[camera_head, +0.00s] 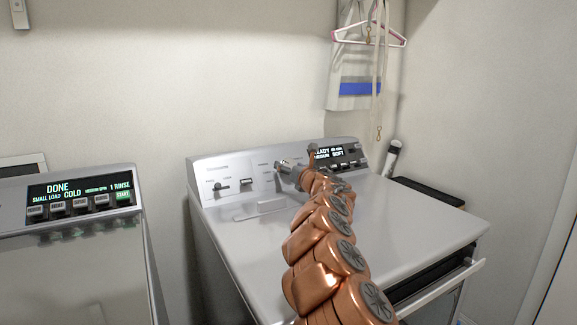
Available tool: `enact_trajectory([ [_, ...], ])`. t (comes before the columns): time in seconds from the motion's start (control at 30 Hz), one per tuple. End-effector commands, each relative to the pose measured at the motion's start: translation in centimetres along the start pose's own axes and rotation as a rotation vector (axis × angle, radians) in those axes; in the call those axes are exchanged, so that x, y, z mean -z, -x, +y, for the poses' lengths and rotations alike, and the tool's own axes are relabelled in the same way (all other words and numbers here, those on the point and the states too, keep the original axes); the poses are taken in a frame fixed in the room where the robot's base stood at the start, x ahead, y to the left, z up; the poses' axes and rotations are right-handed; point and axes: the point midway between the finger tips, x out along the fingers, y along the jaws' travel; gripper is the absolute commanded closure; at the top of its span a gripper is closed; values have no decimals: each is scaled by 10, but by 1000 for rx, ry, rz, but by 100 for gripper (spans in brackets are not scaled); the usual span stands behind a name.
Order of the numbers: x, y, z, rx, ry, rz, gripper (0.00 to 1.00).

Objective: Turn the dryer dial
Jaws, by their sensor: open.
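The dryer (350,213) is the white machine on the right. Its raised control panel (217,170) has a small slider, a switch and, at the right, a lit display (343,154) that is partly covered. My copper arm reaches across the dryer top to this panel. My gripper (284,166) is small and grey, up at the middle of the panel, left of the display. It is open, though its fingers are hard to make out. I cannot pick out the dial clearly; the gripper and wrist cover that part of the panel. Contact cannot be told.
A washer (85,265) with a lit panel reading DONE stands at the left, with a gap between the machines. A hanger (370,40) with cloth hangs at the back right. A bottle (392,158) stands behind the dryer. The dryer top is otherwise clear.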

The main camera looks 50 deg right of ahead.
Motion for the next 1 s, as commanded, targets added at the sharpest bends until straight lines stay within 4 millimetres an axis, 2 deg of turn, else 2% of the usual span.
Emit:
enact_trajectory([
  [0.2,-2,-9,1,0,1,-2,20],
  [0.57,-1,-10,0,1,1,-2,20],
  [1.0,-1,-10,0,1,1,-2,65],
])
